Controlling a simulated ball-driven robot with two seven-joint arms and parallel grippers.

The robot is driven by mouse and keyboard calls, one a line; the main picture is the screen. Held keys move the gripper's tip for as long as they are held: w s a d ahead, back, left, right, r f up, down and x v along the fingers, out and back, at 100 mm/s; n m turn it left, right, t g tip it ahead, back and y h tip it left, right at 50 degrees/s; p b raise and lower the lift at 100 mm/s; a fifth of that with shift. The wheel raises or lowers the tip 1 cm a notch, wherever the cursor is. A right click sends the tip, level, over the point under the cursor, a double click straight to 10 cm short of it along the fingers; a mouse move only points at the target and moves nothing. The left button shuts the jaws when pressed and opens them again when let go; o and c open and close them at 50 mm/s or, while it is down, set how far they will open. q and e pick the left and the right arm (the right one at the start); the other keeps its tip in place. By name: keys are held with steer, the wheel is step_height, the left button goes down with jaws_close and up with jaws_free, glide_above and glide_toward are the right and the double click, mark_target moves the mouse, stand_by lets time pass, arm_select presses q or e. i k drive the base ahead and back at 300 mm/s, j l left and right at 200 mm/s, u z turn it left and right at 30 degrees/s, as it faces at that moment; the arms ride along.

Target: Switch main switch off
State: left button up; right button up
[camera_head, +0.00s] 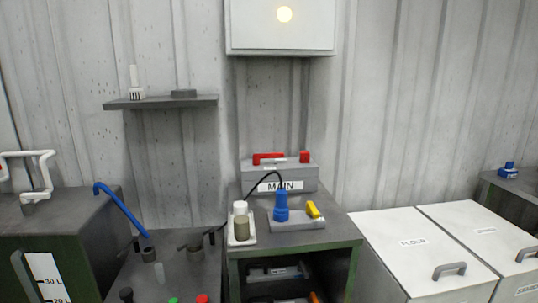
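The main switch is a grey box (251,174) with a white label reading MAIN (280,186). It stands at the back of the small dark-topped table, against the wall. A red handle (269,158) lies along its top, with another red part (305,157) at the right end. A black cable arcs in front of the box to a blue plug (281,206). Whether the switch is on or off I cannot tell from its look. Neither of my grippers is in view.
A grey base with a yellow lever (313,210) holds the blue plug, in front of the switch. A white and tan device (241,224) stands left of it. White bins, one labelled FLOUR (414,243), stand right. A wall box (283,28) with a lit yellow lamp hangs above.

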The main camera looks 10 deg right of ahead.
mark_target(257, 157)
steer(key=i+l+u, duration=0.1)
steer(key=u, duration=0.3)
steer(key=l+u, duration=0.2)
steer(key=u, duration=0.15)
steer(key=i+l+u, duration=0.1)
steer(key=l, duration=0.4)
steer(key=i+l+u, duration=0.15)
steer(key=l, duration=0.35)
steer(key=i+l+u, duration=0.1)
steer(key=l, duration=0.4)
steer(key=i+l+u, duration=0.15)
steer(key=l, duration=0.35)
